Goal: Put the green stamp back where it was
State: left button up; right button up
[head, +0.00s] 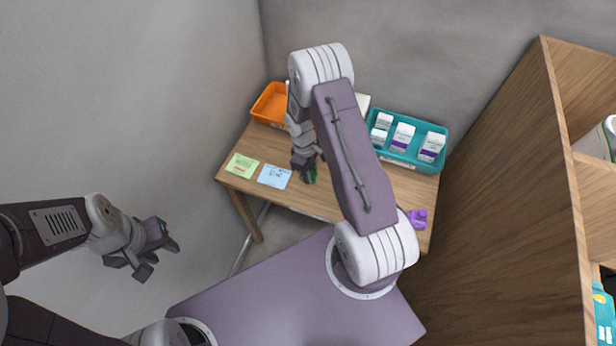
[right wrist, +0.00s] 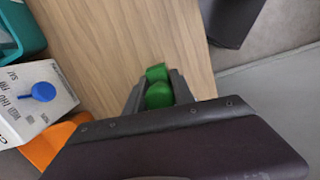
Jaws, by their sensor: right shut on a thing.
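The green stamp (right wrist: 158,90) is between the fingers of my right gripper (right wrist: 160,95) in the right wrist view, which is shut on it. In the head view my right gripper (head: 306,172) is over the wooden table, near its front and just right of the blue card, and a little of the green stamp (head: 313,174) shows there. I cannot tell whether the stamp touches the table. My left gripper (head: 150,260) is open and empty, off the table at the left.
On the table (head: 240,148) are a yellow-green card (head: 242,164), a blue card (head: 274,177), an orange tray (head: 268,105), a teal tray (head: 437,129) with white boxes, and a purple object (head: 417,218). A wooden shelf unit (head: 500,180) stands at the right. My right arm hides the table's middle.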

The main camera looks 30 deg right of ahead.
jog(key=shift+w+a+f, duration=0.15)
jog(key=shift+w+f, duration=0.15)
jog(key=shift+w, duration=0.15)
jog(key=shift+s+f, duration=0.15)
jog(key=shift+f, duration=0.15)
notch_tip(320, 180, down, 3)
jog(key=shift+r+p, duration=0.2)
jog(key=shift+p, duration=0.25)
jog(key=shift+f, duration=0.4)
jog(key=shift+f, duration=0.2)
jog(key=o, duration=1)
jog(key=shift+r, duration=0.1)
jog(key=shift+o, duration=0.3)
